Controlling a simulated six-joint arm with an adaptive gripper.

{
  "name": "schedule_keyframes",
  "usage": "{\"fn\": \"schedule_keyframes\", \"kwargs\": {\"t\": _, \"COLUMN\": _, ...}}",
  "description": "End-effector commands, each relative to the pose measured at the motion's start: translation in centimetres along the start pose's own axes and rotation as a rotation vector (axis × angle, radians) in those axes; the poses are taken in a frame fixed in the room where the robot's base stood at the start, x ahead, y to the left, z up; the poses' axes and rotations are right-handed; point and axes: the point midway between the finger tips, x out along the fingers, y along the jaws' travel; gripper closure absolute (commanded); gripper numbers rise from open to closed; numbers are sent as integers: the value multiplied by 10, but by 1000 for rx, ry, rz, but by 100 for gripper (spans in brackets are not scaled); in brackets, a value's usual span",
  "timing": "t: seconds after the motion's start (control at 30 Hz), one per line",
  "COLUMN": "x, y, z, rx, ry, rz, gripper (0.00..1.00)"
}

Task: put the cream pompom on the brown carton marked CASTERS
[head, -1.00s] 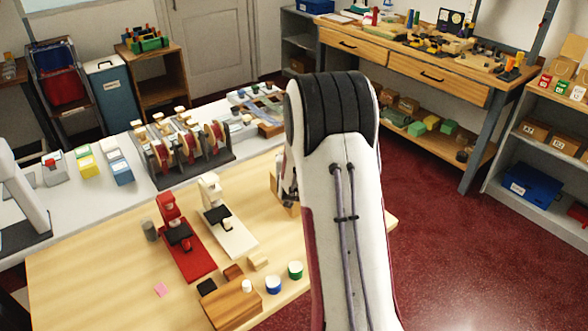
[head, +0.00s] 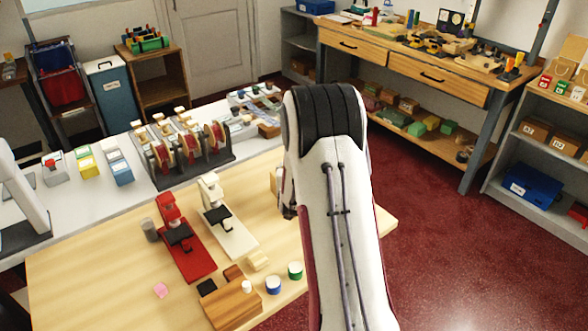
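My arm fills the middle of the head view and hides what lies behind it. My gripper's fingers are hidden behind the arm; only a small dark part shows at its left edge. A tan side of what may be a carton (head: 276,181) shows just left of the arm on the wooden table. No CASTERS marking is readable. I cannot pick out the cream pompom for certain.
A red stand (head: 183,240) and a cream stand (head: 226,225) stand on the table (head: 95,265). A spool rack (head: 185,155) is behind. A pink piece (head: 160,290) lies left, with bare wood around it.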

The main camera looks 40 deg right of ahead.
Motion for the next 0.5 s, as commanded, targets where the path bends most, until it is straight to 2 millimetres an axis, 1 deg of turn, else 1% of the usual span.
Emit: {"fn": "schedule_keyframes", "kwargs": {"t": 0.5, "x": 2, "y": 0, "z": 5, "rx": -1, "ry": 0, "rz": 0, "gripper": 72}}
